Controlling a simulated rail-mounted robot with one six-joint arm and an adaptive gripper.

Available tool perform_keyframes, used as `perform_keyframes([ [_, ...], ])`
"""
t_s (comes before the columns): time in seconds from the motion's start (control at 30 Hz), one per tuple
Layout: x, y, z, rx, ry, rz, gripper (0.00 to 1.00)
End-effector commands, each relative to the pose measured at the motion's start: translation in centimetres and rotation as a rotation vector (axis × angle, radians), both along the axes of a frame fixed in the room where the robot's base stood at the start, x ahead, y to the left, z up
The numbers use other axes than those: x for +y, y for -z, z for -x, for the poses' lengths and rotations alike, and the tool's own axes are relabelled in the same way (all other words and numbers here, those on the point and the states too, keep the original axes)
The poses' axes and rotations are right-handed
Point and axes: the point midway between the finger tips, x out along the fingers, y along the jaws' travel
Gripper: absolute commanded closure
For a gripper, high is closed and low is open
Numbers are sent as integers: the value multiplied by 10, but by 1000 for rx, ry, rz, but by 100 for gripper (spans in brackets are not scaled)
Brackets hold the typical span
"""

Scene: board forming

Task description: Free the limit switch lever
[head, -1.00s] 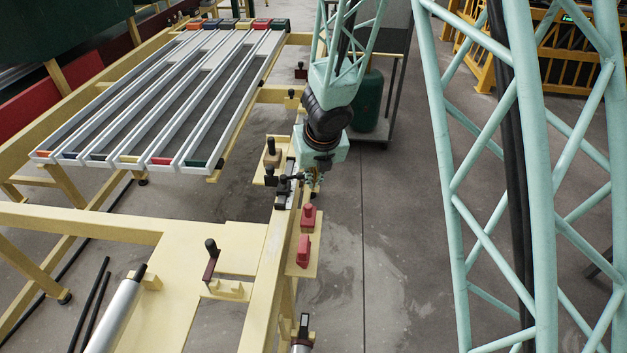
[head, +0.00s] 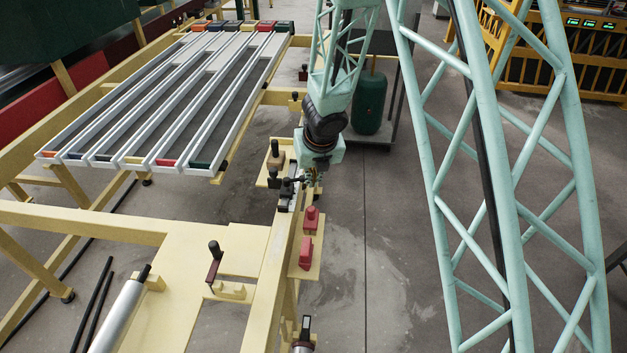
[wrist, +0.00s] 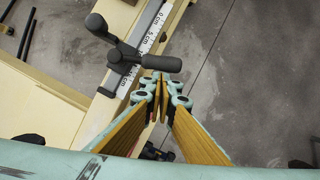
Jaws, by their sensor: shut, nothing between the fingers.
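A black lever with a round knob and a thick grip (wrist: 163,63) sits over a white scale marked in cm (wrist: 155,28) in the wrist view. In the head view this dark lever (head: 290,185) lies on the rail beside my gripper (head: 314,180). My gripper (wrist: 159,80) is shut and empty, its tips just below the grip in the wrist picture. I cannot tell whether they touch it. I cannot tell which part is the limit switch; no label shows.
Two red blocks (head: 311,219) (head: 305,253) sit on a side plate of the yellow frame (head: 268,285). A black-handled crank (head: 214,260) and a silver roller (head: 118,318) are to the left. A grey slatted rack (head: 190,165) stands behind. Open floor (head: 375,265) lies to the right.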

Motion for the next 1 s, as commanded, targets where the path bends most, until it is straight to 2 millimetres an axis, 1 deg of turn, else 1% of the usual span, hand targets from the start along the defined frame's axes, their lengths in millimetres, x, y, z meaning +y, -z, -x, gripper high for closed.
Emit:
perform_keyframes([
  [0.23,1,0,-5,0,0,0,100],
  [0.67,2,1,-5,0,-1,0,100],
  [1.0,10,0,-4,0,-34,0,100],
])
